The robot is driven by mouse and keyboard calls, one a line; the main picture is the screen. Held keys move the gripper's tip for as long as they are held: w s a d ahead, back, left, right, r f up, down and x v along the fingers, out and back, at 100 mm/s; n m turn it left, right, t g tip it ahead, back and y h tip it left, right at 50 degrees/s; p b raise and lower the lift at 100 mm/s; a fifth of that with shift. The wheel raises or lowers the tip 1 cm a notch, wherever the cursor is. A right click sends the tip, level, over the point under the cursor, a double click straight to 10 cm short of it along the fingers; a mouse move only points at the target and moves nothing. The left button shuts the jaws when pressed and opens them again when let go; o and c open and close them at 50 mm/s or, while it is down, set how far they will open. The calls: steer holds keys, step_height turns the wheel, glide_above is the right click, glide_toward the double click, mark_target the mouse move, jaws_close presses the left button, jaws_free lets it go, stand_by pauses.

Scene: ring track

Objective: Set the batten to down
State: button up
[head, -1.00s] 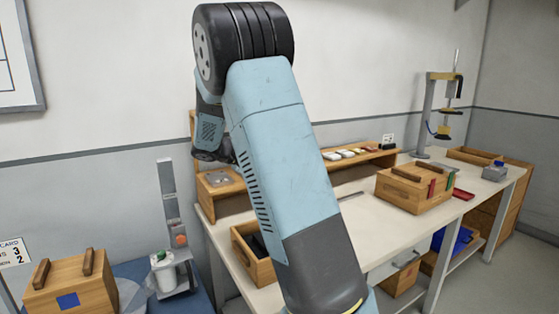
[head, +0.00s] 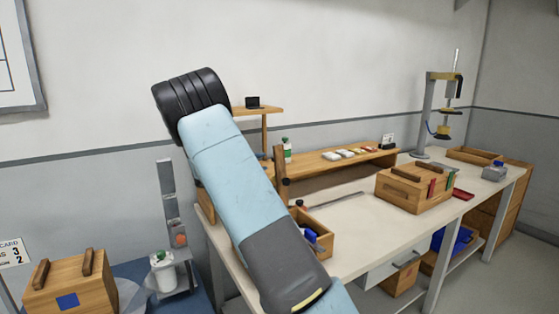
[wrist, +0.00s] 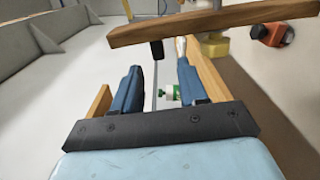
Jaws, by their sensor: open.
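In the wrist view a long wooden bar (wrist: 205,20), which looks like the batten, crosses the top of the picture, slightly tilted. In the head view an upright wooden piece (head: 282,178) stands just right of my arm; I cannot tell if it is the same bar. My gripper (wrist: 157,66) is open, its two blue fingers apart below the bar, with no object held. A short black piece shows near the bar's underside, between the fingers. In the head view my gripper is hidden behind my arm.
A workbench (head: 375,225) carries a wooden shelf (head: 340,162), a handled wooden box (head: 412,195) and a press stand (head: 428,115). A green-and-white bottle (head: 287,150) stands behind; it also shows in the wrist view (wrist: 168,92). Another box (head: 75,290) is at left.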

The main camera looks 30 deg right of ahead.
mark_target(279, 159)
steer(key=d, duration=0.8)
steer(key=shift+w+d, duration=0.15)
steer(key=shift+d, duration=0.2)
steer(key=shift+c, duration=0.4)
jaws_close()
steer(key=shift+f, duration=0.1)
